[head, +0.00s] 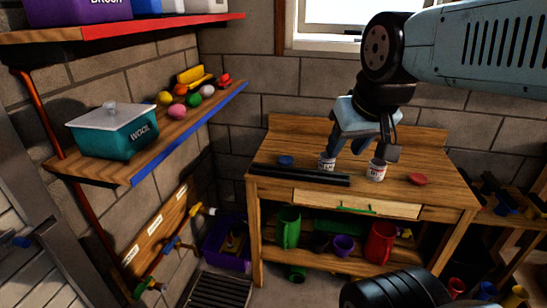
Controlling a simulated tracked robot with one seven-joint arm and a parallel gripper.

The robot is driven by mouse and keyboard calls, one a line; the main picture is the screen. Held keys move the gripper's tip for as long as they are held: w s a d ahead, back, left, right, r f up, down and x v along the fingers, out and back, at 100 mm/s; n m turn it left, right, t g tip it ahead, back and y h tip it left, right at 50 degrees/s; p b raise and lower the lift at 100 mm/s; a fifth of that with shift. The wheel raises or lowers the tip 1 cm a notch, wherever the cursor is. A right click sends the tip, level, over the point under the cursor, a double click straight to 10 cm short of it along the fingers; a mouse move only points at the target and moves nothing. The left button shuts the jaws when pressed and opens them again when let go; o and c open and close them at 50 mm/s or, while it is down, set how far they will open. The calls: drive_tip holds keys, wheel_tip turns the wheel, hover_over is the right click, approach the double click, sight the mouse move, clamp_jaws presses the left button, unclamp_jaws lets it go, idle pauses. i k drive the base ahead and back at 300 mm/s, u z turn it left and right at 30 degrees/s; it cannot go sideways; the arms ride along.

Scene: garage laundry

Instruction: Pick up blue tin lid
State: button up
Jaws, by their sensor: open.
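The blue tin lid (285,160) lies flat on the wooden workbench (425,202), toward its left side and behind a dark bar. My gripper (353,152) hangs over the bench to the right of the lid, fingers pointing down, spread apart and empty. Its fingers show near two small labelled tins; I cannot tell whether they touch them. One tin (327,164) stands at the left finger, the other (376,170) near the right finger. A red lid (417,179) lies on the bench at the right.
A dark bar (300,175) lies along the bench's front left. Jugs, green (288,228) and red (380,243), stand on the lower shelf. A wall shelf (150,148) at left holds a teal WOOL box (115,138). The bench's back left is clear.

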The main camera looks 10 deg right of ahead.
sight(285, 160)
drive_tip(key=i, duration=0.85)
drive_tip(key=z, duration=0.05)
